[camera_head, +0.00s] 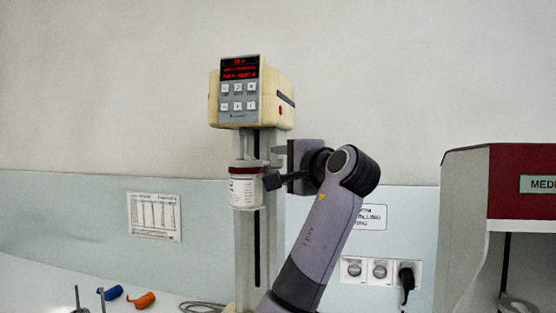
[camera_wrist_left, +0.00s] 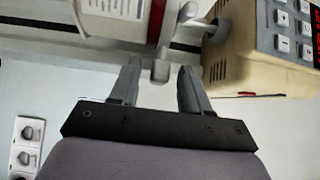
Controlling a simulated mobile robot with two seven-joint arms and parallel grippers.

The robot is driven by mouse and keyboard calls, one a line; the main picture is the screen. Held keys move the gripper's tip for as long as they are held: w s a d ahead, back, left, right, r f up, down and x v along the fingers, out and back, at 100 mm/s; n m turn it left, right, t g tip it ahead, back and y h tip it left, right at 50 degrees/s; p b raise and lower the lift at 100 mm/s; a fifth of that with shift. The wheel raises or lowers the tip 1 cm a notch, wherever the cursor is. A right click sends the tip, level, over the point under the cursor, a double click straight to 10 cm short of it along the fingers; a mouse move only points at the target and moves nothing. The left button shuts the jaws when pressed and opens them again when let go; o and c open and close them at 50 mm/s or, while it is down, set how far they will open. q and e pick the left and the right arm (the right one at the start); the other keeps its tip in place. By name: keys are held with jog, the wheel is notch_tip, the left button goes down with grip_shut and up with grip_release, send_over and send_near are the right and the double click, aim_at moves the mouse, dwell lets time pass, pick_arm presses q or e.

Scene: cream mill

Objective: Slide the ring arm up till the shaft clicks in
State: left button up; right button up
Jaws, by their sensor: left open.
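The mill head (camera_head: 240,92), cream with a grey keypad and lit red display, sits atop an upright column (camera_head: 244,270) with a dark slot. Below it a white jar (camera_head: 246,190) with a dark red lid band is held at the column, upright; a gap with a shaft shows between jar and head. My left gripper (camera_head: 277,166) is right of the jar. In the left wrist view its fingers (camera_wrist_left: 160,70) are open, with a grey knob (camera_wrist_left: 160,48) at or between the tips; whether they touch it I cannot tell. My right gripper is out of view.
A blue item (camera_head: 111,293) and an orange item (camera_head: 141,300) lie on the bench at lower left, near thin metal rods. Wall sockets (camera_head: 380,270) with a black plug are behind my arm. A red and grey cabinet (camera_head: 510,185) stands at right.

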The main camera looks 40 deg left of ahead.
pick_arm(q)
jog(key=shift+x, duration=1.1)
grip_shut()
jog(key=shift+r, duration=2.2)
grip_release()
jog(key=shift+f, duration=0.15)
